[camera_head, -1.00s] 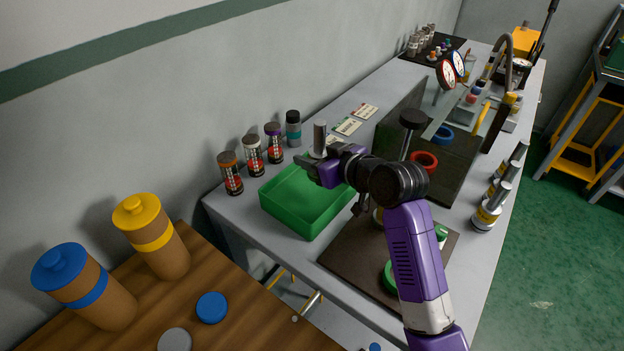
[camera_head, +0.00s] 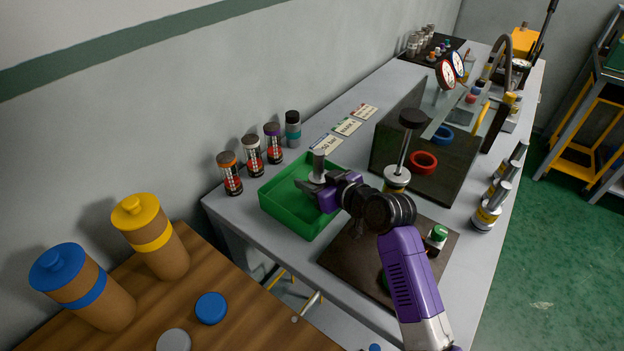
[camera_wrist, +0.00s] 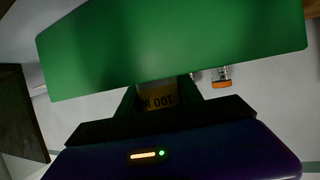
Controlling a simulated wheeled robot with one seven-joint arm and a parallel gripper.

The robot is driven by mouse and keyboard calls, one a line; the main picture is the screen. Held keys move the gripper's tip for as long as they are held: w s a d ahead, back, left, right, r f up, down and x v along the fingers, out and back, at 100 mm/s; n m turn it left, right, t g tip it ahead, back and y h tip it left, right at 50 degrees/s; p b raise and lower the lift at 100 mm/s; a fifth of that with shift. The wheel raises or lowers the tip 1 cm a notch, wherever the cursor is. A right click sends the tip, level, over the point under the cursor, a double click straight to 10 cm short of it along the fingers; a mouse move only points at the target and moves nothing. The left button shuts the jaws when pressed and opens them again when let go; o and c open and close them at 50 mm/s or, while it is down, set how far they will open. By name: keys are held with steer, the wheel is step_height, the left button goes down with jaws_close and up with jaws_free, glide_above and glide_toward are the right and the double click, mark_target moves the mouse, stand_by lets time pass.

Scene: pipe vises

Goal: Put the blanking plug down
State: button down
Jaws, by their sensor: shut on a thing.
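The blanking plug (camera_head: 318,163), a grey cylinder, stands upright in my gripper (camera_head: 314,187). My gripper is shut on it, over the inside of the green tray (camera_head: 276,215). I cannot tell whether the plug touches the tray floor.
Several banded canisters (camera_head: 253,155) stand along the wall behind the tray. Small label cards (camera_head: 347,126) lie beyond it. A dark box with a red ring (camera_head: 423,162) and a post is to the right. Silver cylinders (camera_head: 487,216) line the bench's right edge.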

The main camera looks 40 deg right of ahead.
steer(key=c, duration=0.8)
jaws_free()
steer(key=shift+f, duration=0.1)
